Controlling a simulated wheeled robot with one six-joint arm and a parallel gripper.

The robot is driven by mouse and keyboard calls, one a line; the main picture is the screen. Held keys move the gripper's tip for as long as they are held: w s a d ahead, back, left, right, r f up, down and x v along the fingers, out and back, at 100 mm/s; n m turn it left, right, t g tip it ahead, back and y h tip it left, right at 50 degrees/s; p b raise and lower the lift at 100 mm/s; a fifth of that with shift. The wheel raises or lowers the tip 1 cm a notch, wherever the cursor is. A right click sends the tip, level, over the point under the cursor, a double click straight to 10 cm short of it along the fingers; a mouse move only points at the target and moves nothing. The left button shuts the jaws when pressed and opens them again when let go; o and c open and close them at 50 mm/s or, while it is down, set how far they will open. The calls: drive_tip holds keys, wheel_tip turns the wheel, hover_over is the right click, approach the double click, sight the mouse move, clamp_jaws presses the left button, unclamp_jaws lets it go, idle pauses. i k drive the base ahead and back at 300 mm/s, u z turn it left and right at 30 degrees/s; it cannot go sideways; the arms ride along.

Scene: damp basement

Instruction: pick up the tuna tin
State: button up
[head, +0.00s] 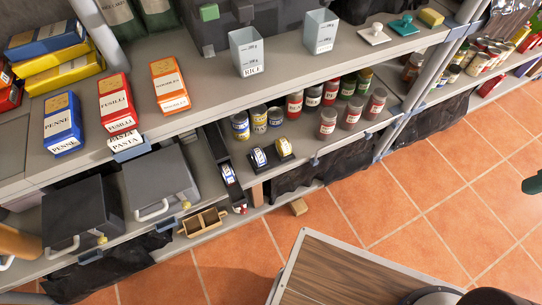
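Small labelled tins stand on the middle shelf (345,150). A tin with a blue and white label (258,157) and one with a yellow label (285,146) lie tilted in small dark holders near the shelf's front. Another blue and white tin (228,174) lies in a long dark rack to their left. The labels are too small to read, so I cannot tell which is the tuna tin. My gripper is not in view.
Upright cans (240,126) and spice jars (328,121) stand behind and right of the tins. Pasta boxes (116,103) and a rice container (246,52) stand on the shelf above. Grey cases (162,182) are at left. The tiled floor (450,175) is clear at right.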

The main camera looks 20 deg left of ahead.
sight(257, 154)
drive_tip(key=u, duration=1.3)
